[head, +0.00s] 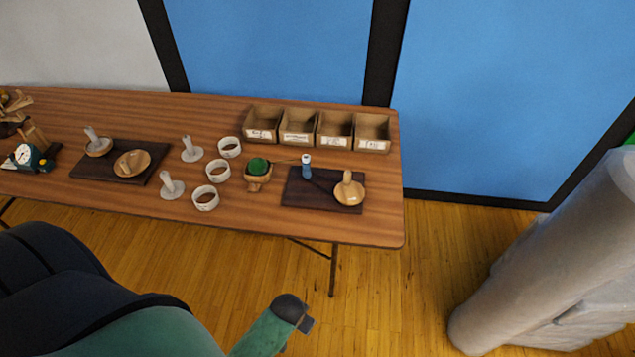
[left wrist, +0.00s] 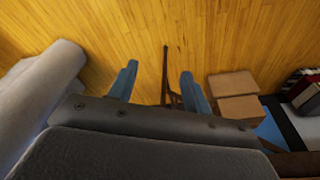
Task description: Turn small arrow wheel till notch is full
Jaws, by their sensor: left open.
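No wheel with a readable arrow or notch can be made out. A small dark teal device with a white round dial (head: 24,154) stands at the table's left end, its marks too small to read. A round wooden piece (head: 132,163) lies on the left dark board, and a round wooden piece with an upright peg (head: 349,192) is on the right dark board (head: 322,202). My left gripper (left wrist: 158,85) shows in the left wrist view with its two blue fingers apart and nothing between them, above the floor. My right gripper is not seen.
The wooden table (head: 270,221) also holds several open boxes (head: 298,127), white rings (head: 205,198), pale pegs on round bases (head: 172,187), and a green ball (head: 257,166) on a wooden stand. A large grey rounded shape (head: 560,265) stands at right. Floor lies before the table.

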